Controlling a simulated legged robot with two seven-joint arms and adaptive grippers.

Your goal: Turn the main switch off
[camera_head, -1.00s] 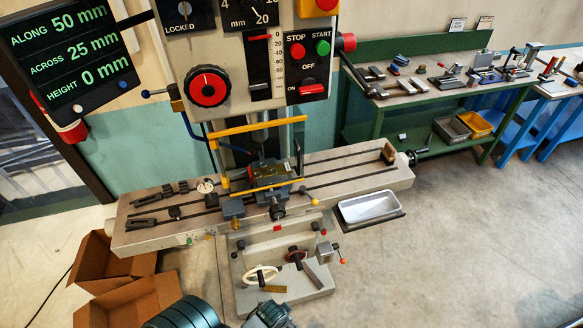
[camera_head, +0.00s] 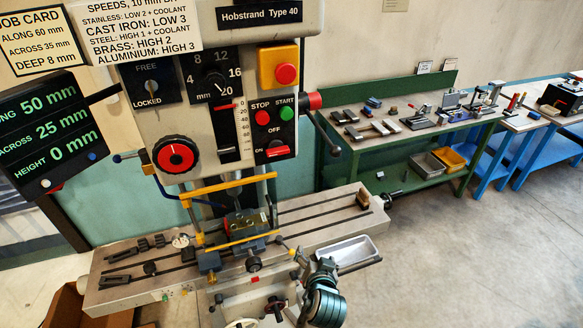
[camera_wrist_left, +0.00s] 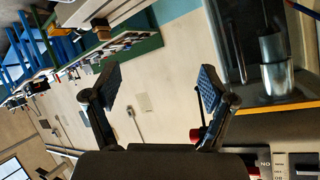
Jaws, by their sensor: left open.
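The main switch (camera_head: 277,151) is a red rocker on a dark panel on the milling machine's head, with OFF printed above it and ON at its lower left. The red part sits low, beside the ON mark. Red STOP (camera_head: 262,117) and green START (camera_head: 287,113) buttons are above it. My left gripper (camera_head: 313,264) is at the bottom centre, well below the switch and near the table's right part. In the left wrist view its two fingers (camera_wrist_left: 160,86) are spread with nothing between them. My right gripper is not in view.
A yellow guard bar (camera_head: 235,184) crosses in front of the spindle. An emergency button (camera_head: 286,74) on a yellow box is above the switch panel. A red-ended handle (camera_head: 314,100) sticks out to its right. A metal tray (camera_head: 345,251) is beside the table. Open floor lies right.

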